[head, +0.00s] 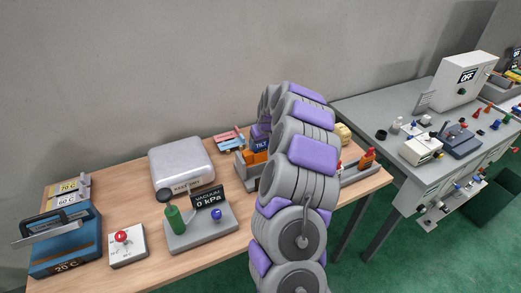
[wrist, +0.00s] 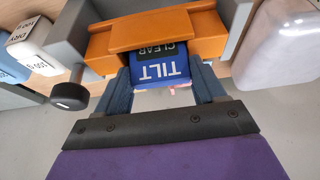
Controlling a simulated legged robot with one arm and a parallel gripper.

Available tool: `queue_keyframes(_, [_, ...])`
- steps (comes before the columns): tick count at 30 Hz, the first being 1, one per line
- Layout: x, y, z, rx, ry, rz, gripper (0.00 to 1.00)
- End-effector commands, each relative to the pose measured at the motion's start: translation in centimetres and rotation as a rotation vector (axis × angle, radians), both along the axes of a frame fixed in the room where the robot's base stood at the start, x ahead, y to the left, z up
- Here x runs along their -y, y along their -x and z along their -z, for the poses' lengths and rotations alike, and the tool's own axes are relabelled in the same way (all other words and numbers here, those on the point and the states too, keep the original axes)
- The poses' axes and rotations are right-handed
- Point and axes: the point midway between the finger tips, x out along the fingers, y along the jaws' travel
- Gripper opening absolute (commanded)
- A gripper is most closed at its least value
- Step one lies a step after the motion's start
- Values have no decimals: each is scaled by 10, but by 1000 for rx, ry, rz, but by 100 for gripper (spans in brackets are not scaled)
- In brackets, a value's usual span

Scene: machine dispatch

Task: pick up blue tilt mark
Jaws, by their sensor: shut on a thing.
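The blue tilt mark (wrist: 157,69) is a small blue block with white "TILT" and "CLEAR" lettering, upside down in the wrist view. It is at an orange holder (wrist: 150,37), which covers part of its far end. My gripper (wrist: 163,84) is shut on the blue mark, with one dark finger on each side. In the head view a bit of the mark's "TILT" lettering (head: 262,142) shows beside my arm, above the orange holder (head: 256,157). My arm hides most of the gripper in that view.
A white box (head: 181,166), a vacuum gauge station (head: 203,229), a red-button box (head: 127,246) and a blue device (head: 64,243) stand on the wooden table to the left. A grey bench (head: 385,100) with more devices is at right. A black knob (wrist: 70,96) is near my gripper.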

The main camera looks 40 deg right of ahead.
Motion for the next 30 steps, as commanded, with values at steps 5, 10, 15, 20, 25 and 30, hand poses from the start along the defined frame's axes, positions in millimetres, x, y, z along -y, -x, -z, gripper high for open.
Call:
queue_keyframes(5, [0,0,0,0,0,0,35])
queue_keyframes(10, [0,0,-2,0,0,0,35])
queue_keyframes(15, [0,0,-13,0,0,0,35])
queue_keyframes(20, [0,0,-33,2,1,0,35])
queue_keyframes(25, [1,-1,-56,4,4,0,35])
queue_keyframes(30, [0,0,-75,2,1,0,35])
